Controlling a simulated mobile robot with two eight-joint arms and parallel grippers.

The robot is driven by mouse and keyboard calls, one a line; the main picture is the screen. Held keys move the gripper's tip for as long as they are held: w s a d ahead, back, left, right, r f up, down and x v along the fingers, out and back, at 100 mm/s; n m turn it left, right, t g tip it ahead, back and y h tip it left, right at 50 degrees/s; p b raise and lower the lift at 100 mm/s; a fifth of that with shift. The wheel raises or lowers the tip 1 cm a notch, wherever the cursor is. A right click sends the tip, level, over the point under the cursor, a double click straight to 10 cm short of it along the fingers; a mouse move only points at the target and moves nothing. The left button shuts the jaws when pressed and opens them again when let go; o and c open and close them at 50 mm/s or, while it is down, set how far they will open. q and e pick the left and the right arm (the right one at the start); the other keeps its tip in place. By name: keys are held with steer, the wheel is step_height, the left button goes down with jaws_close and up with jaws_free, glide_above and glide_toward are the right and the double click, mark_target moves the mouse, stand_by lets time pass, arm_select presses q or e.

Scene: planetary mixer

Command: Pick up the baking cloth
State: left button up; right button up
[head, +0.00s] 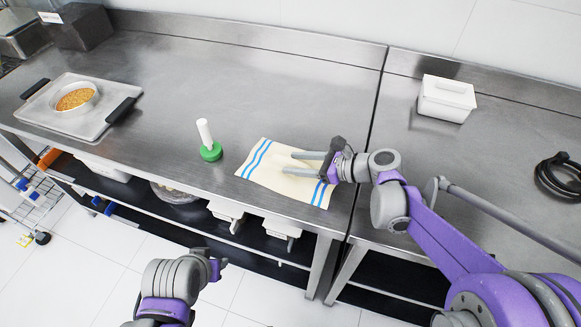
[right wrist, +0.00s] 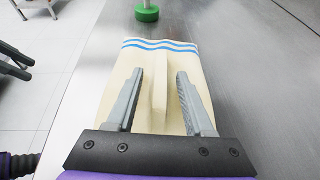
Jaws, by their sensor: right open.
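The baking cloth (head: 268,176) is cream with blue stripes near its ends and lies on the steel counter close to the front edge. My right gripper (head: 290,163) is over the cloth, coming from the right. In the right wrist view the cloth (right wrist: 150,58) has a raised ridge in its middle. The open fingers of my right gripper (right wrist: 159,73) stand on either side of this ridge, with gaps between. I cannot tell whether the fingertips touch the cloth. My left gripper (head: 219,264) is low, in front of the counter; its fingers do not show clearly.
A green-based tool with a white handle (head: 205,135) stands left of the cloth. A tray (head: 55,117) with a round filled pan (head: 77,98) is at the far left. A white lidded container (head: 446,98) and a black coil (head: 560,175) are on the right counter. The back middle is clear.

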steer(key=shift+x, duration=1.1)
steer(key=shift+d, duration=0.1)
jaws_close()
